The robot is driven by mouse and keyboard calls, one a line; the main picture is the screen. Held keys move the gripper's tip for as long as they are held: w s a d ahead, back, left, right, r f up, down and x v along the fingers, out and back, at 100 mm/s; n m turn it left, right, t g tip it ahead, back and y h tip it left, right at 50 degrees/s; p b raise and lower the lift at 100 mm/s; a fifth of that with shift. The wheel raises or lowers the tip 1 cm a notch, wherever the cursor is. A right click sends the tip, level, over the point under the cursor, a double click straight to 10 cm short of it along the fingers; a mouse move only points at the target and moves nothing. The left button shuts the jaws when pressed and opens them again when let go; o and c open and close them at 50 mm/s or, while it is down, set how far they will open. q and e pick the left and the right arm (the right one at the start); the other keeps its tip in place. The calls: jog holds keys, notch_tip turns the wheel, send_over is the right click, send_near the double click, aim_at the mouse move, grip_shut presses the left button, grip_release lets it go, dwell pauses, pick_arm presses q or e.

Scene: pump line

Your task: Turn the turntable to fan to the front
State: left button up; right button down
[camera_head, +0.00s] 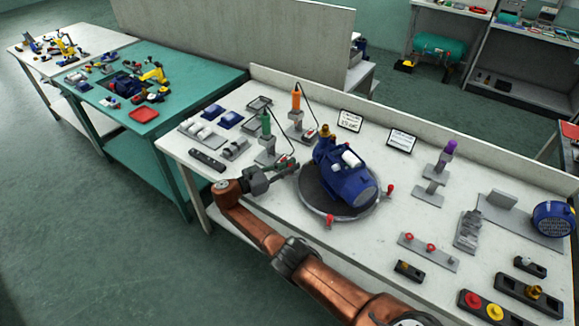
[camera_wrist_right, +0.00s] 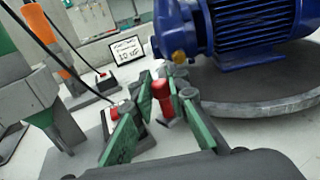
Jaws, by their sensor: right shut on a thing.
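The round grey turntable (camera_head: 312,198) sits on the white bench and carries a blue pump with a finned motor (camera_head: 350,187). The pump's brass-coloured end (camera_head: 324,132) points to the back left and the motor's end to the front right. Red knobs stand at the rim at the front (camera_head: 329,221) and right (camera_head: 390,189). My right gripper (camera_head: 290,167) is at the rim's left side. In the right wrist view its green-padded fingers (camera_wrist_right: 168,97) are shut on a red knob (camera_wrist_right: 161,90). The motor (camera_wrist_right: 245,30) shows there too. My left gripper is out of view.
Green (camera_head: 266,122) and orange (camera_head: 296,101) corded tools stand on holders behind my right gripper. A blue round grilled part (camera_head: 553,218) is at the far right. A grey bar with red knobs (camera_head: 428,251) lies right of the turntable.

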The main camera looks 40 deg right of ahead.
jog(key=c, duration=1.8)
grip_release()
jog(key=shift+c, duration=0.2)
jog(key=shift+w+a, duration=0.25)
jog(key=shift+a, duration=1.65)
jog(key=shift+w+a, duration=0.2)
jog(key=shift+a, duration=1.65)
jog(key=shift+c, duration=0.6)
